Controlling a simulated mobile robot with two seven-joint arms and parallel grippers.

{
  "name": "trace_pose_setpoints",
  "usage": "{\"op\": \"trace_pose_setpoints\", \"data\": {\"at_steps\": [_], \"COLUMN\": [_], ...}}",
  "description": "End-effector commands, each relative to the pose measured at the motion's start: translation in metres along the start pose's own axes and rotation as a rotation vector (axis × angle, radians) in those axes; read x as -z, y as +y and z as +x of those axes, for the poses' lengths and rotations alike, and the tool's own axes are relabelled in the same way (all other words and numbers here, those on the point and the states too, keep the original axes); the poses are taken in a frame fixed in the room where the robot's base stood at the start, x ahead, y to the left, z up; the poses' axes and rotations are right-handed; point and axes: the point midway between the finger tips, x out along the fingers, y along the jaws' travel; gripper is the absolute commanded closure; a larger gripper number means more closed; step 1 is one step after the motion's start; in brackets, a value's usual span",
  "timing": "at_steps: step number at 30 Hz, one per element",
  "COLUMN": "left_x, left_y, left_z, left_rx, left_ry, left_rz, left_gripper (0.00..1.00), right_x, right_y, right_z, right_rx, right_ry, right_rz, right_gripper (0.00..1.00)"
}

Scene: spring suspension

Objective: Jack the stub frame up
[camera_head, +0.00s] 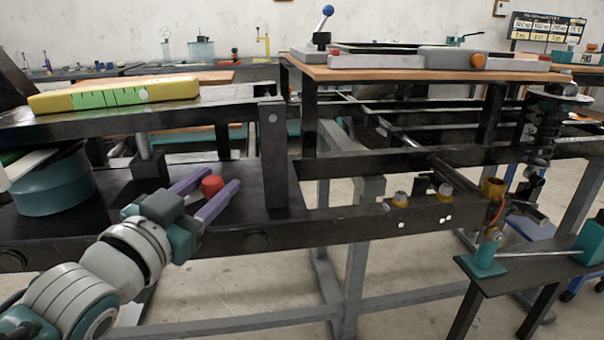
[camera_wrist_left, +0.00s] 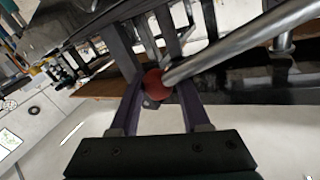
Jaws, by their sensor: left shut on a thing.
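A red ball knob (camera_head: 212,186) sits between the purple fingers of my left gripper (camera_head: 216,184), which is shut on it. In the left wrist view the red knob (camera_wrist_left: 157,85) ends a grey metal rod (camera_wrist_left: 230,45) that runs to the upper right, like a lever handle. The dark stub frame (camera_head: 340,226) spans the middle, with a black upright (camera_head: 273,155) near my gripper. A short grey post (camera_head: 149,165) stands under the raised dark beam on the left; I cannot tell whether it is the jack. My right gripper is not in view.
A yellow and green scale block (camera_head: 110,95) lies on the upper left beam. A teal drum (camera_head: 52,185) stands at left. A coil-spring strut (camera_head: 545,125) stands at right, near a small stand with teal brackets (camera_head: 485,260). A wooden-topped bench (camera_head: 420,74) is behind.

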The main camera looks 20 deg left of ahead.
Motion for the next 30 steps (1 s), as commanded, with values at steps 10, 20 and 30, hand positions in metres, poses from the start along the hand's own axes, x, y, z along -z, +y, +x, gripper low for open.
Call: {"op": "trace_pose_setpoints", "data": {"at_steps": [10,20,30], "left_x": [-0.0039,-0.0047,-0.0003], "left_y": [0.0029,0.0031,-0.0003], "left_z": [-0.0011,-0.0013,-0.0022], "left_rx": [-0.004,-0.004,0.001], "left_ry": [-0.01,-0.013,0.003], "left_rz": [-0.009,-0.01,-0.041], "left_gripper": [1.0,1.0,1.0], "right_x": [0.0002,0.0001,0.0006], "right_y": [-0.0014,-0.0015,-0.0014], "right_z": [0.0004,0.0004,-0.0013], "right_rx": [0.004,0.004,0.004], "right_ry": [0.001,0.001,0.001], "right_rz": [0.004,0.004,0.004], "right_gripper": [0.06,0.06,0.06]}}
